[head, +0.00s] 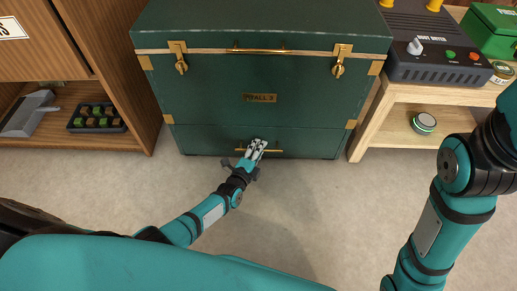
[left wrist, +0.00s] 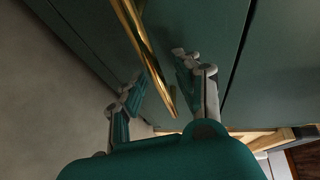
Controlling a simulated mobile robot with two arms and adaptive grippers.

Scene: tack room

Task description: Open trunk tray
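The dark green trunk (head: 215,88) stands on the floor ahead, with brass corners, two latches and a "STALL 3" style plate. Its tray (head: 205,140) is the low front panel below a seam and looks shut. The tray's brass handle (head: 272,150) is partly hidden by my left gripper (head: 257,148). In the left wrist view the brass handle (left wrist: 146,50) runs between the spread fingers of my left gripper (left wrist: 158,92). The fingers look open, one on each side of the bar; contact cannot be told. My right arm shows at right, but its gripper is out of frame.
A wooden cabinet (head: 125,75) with a tray of small blocks (head: 97,118) stands left. A wooden bench (head: 378,120) at right holds a dark control box (head: 430,72) and a green box (head: 492,32); a round tin (head: 424,123) sits below. The floor (head: 300,195) before the trunk is clear.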

